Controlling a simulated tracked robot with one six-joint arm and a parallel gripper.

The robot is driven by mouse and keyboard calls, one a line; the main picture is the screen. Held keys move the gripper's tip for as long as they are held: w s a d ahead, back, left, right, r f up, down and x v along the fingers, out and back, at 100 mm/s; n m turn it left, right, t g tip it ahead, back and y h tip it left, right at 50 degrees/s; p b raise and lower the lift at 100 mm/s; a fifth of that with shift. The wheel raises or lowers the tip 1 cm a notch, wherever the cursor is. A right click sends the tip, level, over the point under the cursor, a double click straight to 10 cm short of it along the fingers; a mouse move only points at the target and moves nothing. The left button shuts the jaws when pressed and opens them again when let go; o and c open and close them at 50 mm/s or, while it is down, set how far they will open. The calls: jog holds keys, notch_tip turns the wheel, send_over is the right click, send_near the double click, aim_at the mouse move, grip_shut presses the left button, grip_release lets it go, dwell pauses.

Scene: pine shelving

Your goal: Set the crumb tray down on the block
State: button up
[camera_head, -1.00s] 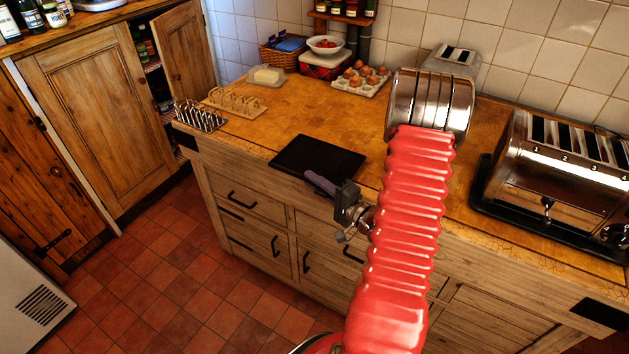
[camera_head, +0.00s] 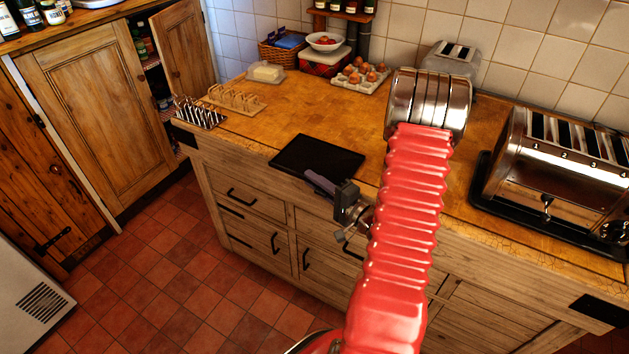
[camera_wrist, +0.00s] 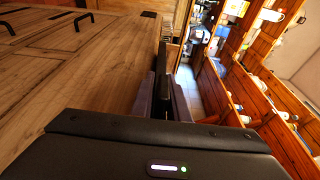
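The crumb tray (camera_head: 318,157) is a flat black plate at the front edge of the wooden block (camera_head: 240,135), in the head view. It is level, lying on or just above the top; I cannot tell if it touches. My gripper (camera_head: 320,183) is at its front edge, with purple-grey fingers. In the wrist view the fingers of my gripper (camera_wrist: 162,98) stand on either side of the tray's thin dark edge (camera_wrist: 161,70). They look shut on it. The far part of the tray is hidden there.
Two toast racks (camera_head: 200,113) (camera_head: 236,99) stand to the left and a butter dish (camera_head: 265,73) behind. An egg tray (camera_head: 361,77) sits at the back. A large toaster (camera_head: 560,175) stands at the right. The block's middle, behind the tray, is clear.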

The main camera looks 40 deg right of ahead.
jog(key=o, duration=0.5)
jog(key=s+d, duration=0.1)
jog(key=s, duration=1.2)
jog(key=shift+s, duration=0.4)
dwell(0.5)
